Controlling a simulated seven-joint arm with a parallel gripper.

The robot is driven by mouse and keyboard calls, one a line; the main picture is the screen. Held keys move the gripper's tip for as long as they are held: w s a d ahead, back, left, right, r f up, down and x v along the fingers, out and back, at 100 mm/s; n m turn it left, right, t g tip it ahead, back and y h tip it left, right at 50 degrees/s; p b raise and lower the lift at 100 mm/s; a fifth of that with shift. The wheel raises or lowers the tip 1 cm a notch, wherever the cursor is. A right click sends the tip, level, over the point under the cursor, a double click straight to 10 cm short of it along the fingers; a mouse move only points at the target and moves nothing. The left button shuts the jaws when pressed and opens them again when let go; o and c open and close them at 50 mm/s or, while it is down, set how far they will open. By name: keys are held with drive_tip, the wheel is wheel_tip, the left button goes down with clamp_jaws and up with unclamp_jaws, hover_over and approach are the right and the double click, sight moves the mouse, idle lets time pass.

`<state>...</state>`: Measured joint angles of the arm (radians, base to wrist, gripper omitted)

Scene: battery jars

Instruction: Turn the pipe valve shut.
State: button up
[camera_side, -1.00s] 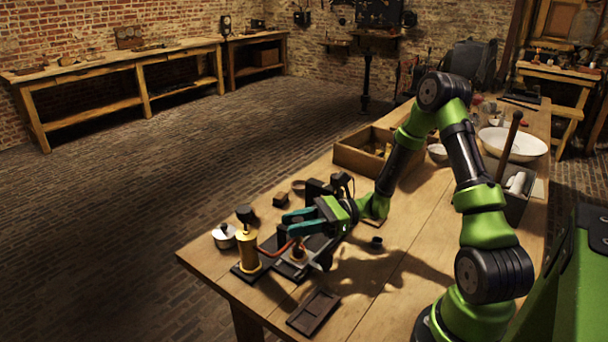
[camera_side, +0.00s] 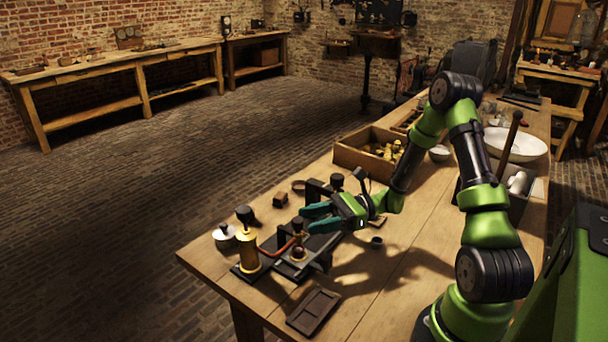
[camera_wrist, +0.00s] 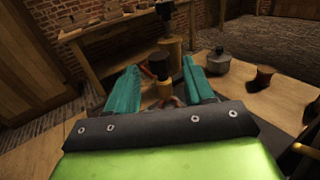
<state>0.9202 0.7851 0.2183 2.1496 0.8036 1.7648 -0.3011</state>
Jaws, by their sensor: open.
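The brass cylinder (camera_side: 247,250) with a black knob on top stands upright at the left end of a dark base plate. A copper pipe (camera_side: 270,250) runs from it to a small fitting with a dark top (camera_side: 298,224), which looks like the pipe valve. My gripper (camera_side: 306,219) has teal fingers, open and empty, just right of this fitting. In the wrist view the fitting's dark top (camera_wrist: 158,66) shows between and beyond the two fingers (camera_wrist: 160,72), with brass below it. I cannot tell whether the fingers touch it.
A lidded metal pot (camera_side: 224,236) stands left of the cylinder. A dark tray (camera_side: 314,311) lies near the front edge. A wooden crate (camera_side: 352,160) with yellowish pieces is farther back.

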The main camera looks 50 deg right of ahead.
drive_tip(key=v, duration=1.2)
drive_tip(key=shift+s+d, duration=0.15)
drive_tip(key=shift+d, duration=0.15)
drive_tip(key=s+a+f+n+g, duration=0.1)
drive_tip(key=g, duration=0.1)
drive_tip(key=s+a+f+n+g+h, duration=0.1)
drive_tip(key=s+g, duration=0.1)
drive_tip(key=shift+a+f, duration=0.35)
drive_tip(key=s+a+r+n+t+h, duration=0.1)
drive_tip(key=s+a+r+n+h, duration=0.1)
drive_tip(key=a+r+n+h, duration=1)
drive_tip(key=a+r+n, duration=0.4)
drive_tip(key=r+n, duration=0.1)
drive_tip(key=n, duration=0.1)
drive_tip(key=shift+a+r+n, duration=0.15)
drive_tip(key=shift+r+n, duration=0.15)
drive_tip(key=shift+r, duration=0.1)
